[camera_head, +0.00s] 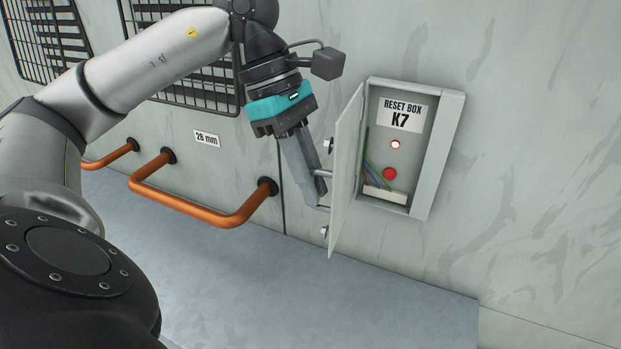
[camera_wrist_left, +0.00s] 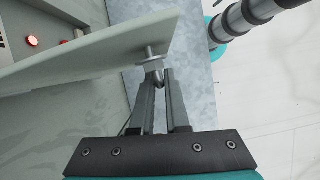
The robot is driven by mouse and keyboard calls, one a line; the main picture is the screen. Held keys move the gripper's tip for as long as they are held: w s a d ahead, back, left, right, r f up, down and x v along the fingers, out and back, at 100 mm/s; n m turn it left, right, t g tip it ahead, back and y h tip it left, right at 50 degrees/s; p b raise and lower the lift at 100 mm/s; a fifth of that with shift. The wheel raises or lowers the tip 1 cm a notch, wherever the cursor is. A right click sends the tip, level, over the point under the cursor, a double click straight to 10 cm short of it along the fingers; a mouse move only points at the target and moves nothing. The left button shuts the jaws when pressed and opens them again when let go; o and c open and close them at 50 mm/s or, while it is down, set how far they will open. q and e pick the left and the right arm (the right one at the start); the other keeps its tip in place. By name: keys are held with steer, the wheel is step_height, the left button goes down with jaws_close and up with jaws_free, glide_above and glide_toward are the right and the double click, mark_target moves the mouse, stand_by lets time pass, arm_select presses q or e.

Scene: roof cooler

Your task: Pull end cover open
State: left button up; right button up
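The end cover (camera_head: 346,170) is a thin pale grey door on the left side of the box marked RESET BOX K7 (camera_head: 446,150). It stands swung well open, and its edge and outer side also show in the wrist view (camera_wrist_left: 90,52). A metal handle (camera_head: 321,173) sits on its outer face. My left gripper (camera_head: 316,190) is at this handle, with its fingers closed around the metal part in the wrist view (camera_wrist_left: 158,82). The exact contact is partly hidden by the fingers. My right gripper is not seen.
Inside the box are a lit button (camera_head: 395,145), a red button (camera_head: 390,173) and coloured wires (camera_head: 375,172). Small fasteners (camera_head: 324,232) stick out from the cover. An orange rail (camera_head: 195,209) and dark grilles are on the wall to the left. The floor (camera_head: 330,300) below is clear.

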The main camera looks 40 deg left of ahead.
arm_select(q)
steer(key=shift+o, duration=0.6)
steer(key=p+v, duration=0.5)
steer(key=v, duration=1)
steer(key=shift+r+p, duration=0.15)
steer(key=shift+p, duration=0.15)
steer(key=shift+d, duration=0.15)
